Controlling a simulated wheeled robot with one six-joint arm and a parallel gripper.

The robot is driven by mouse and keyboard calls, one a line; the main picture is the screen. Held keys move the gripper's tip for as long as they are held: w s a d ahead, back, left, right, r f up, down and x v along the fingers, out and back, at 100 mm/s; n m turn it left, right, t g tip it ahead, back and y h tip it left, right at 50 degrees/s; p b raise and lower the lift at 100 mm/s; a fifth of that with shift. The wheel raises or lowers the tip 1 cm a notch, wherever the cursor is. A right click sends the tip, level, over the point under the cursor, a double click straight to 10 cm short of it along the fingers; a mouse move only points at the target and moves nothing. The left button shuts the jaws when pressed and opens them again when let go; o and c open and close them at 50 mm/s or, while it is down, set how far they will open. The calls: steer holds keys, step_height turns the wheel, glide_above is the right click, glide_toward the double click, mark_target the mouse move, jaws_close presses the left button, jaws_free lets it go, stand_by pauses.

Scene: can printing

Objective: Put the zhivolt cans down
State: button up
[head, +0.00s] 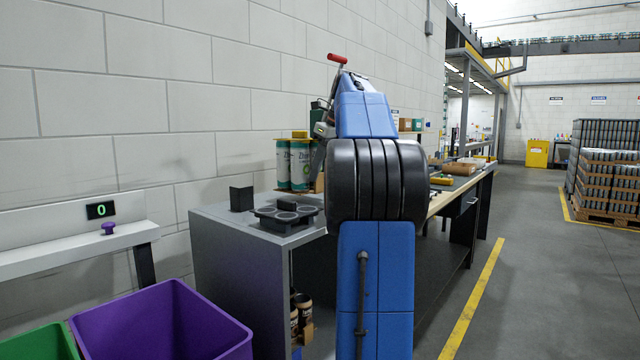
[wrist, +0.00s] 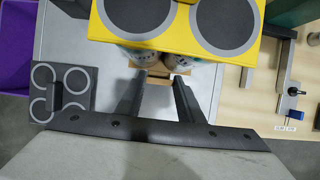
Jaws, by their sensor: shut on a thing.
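The zhivolt cans (head: 293,165) are green and white and stand upright as a pack, with a yellow top and a brown base, left of my arm in the head view. In the wrist view the yellow top (wrist: 178,28) with dark round discs fills the upper middle, and the can sides show only as a sliver below it. My gripper (wrist: 159,76) is shut on the pack, its two dark fingers reaching to its near side. In the head view my arm hides most of the gripper. The pack appears above the grey counter (head: 215,222); contact underneath cannot be told.
A black tray with round recesses (head: 287,217) sits on the counter, left of my gripper in the wrist view (wrist: 63,93). Purple (head: 165,320) and green (head: 45,345) bins are at front left. A wooden workbench (head: 455,185) adjoins on the right.

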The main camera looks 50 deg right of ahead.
mark_target(321, 183)
steer(key=shift+f, duration=1.75)
steer(key=o, duration=1.1)
steer(key=shift+c, duration=0.2)
steer(key=v, duration=1.2)
